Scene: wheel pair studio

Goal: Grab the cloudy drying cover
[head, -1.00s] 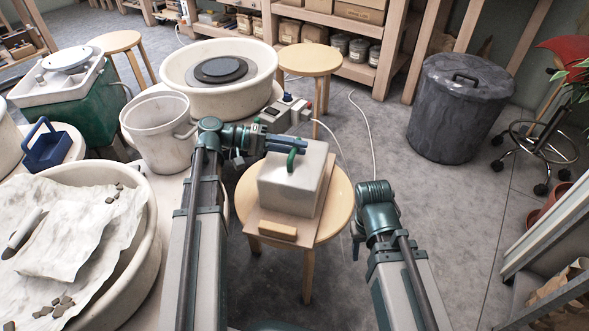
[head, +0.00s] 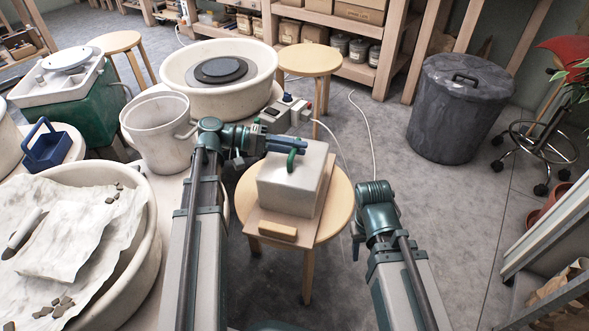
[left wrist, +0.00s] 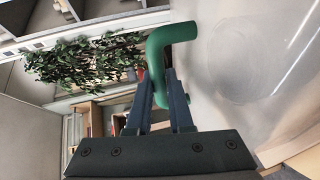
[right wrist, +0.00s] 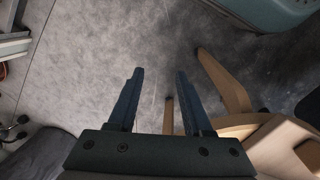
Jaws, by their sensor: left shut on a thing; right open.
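The cloudy drying cover (head: 287,192) is a pale, hazy box with a green handle (head: 291,161) on top. It sits on a wooden board (head: 267,227) on a round stool. My left gripper (head: 303,154) reaches over the cover from the left and is shut on the handle. In the left wrist view, its fingers close around the lower part of the green handle (left wrist: 158,58), with the cloudy cover wall (left wrist: 245,85) at the right. My right gripper (right wrist: 157,75) is open and empty over the floor, beside stool legs; the head view mostly hides it behind my right arm.
The stool's round top (head: 342,211) shows around the board. A white bucket (head: 158,135) and a wheel basin (head: 218,100) stand left and behind. A large basin with cloth (head: 150,235) is at the left. A dark lidded bin (head: 455,120) stands back right. Floor right of the stool is clear.

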